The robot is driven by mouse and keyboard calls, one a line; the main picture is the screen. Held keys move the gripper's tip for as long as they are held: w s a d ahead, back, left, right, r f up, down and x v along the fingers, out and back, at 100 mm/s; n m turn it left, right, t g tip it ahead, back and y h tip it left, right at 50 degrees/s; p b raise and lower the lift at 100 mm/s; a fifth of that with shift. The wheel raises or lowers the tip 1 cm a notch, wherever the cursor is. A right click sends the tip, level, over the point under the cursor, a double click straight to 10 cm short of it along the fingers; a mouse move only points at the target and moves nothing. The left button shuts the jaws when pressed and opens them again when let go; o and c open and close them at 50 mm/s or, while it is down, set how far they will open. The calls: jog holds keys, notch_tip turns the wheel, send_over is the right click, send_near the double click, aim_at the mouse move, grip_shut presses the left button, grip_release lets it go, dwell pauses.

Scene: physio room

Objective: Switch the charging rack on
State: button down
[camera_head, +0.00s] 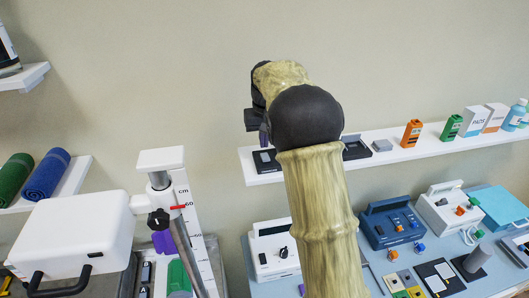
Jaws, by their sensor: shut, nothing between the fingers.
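My arm rises through the middle of the view. The little that shows is shut and empty. I cannot tell for sure which thing is the charging rack, and I see no clear switch for it. A white-and-dark unit with a black knob (270,252) stands on the blue bench, left of my arm. A blue unit (392,224) and a white unit with orange and green knobs (449,207) stand to the right.
The wall shelf (408,154) holds an orange device (412,133), a green device (451,127), boxes and a bottle. A white case (75,234) and an upright measuring column (192,235) stand at left. Rolled mats (46,174) lie on another shelf. The wall above is clear.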

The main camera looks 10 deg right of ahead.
aim_at(264, 154)
jog(key=shift+r, duration=2.15)
jog(key=s+f, duration=0.5)
jog(key=s, duration=0.5)
jog(key=s+f, duration=0.4)
jog(key=s, duration=0.6)
jog(key=s+f, duration=0.5)
jog(key=s, duration=0.5)
notch_tip(264, 154, down, 17)
jog(key=b, duration=1.7)
jog(key=shift+w+t, duration=0.4)
jog(key=shift+w, duration=0.05)
